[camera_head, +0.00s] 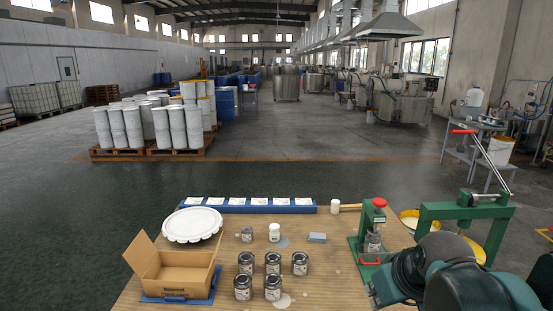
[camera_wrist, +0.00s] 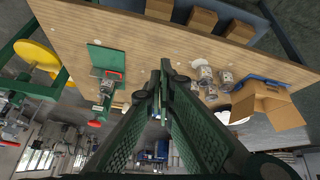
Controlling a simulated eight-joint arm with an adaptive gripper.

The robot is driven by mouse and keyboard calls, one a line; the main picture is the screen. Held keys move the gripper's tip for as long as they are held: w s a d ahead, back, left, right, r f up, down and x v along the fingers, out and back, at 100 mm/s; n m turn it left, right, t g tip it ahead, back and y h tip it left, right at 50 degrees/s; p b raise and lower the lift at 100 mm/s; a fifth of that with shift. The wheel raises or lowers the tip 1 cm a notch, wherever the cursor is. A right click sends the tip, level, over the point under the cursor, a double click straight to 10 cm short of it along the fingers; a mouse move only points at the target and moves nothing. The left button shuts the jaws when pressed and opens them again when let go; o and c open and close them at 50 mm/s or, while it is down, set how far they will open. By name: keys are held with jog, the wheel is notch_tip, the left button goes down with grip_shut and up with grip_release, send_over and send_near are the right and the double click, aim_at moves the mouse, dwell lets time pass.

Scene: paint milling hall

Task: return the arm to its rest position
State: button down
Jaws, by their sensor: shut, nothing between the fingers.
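My gripper (camera_wrist: 160,80) shows in the wrist view, its two green fingers shut with nothing between them. It hangs in front of the wooden workbench (camera_wrist: 120,40), apart from the things on it. In the head view my green arm fills the lower right, beside the bench (camera_head: 330,285). The fingers cannot be made out there.
Several cans (camera_head: 272,262) stand mid-bench. An open cardboard box (camera_head: 172,285) is front left, a white scalloped lid (camera_head: 192,225) behind it. A small green press (camera_head: 367,220) and a larger lever press (camera_head: 430,213) stand near my arm. A mallet (camera_head: 335,206) lies at the back.

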jog(key=s+a+f+m, duration=0.2)
jog(key=s, duration=0.5)
jog(key=shift+s+f+m+t, duration=0.15)
jog(key=shift+s+m+t, duration=0.15)
jog(key=shift+s+t, duration=0.1)
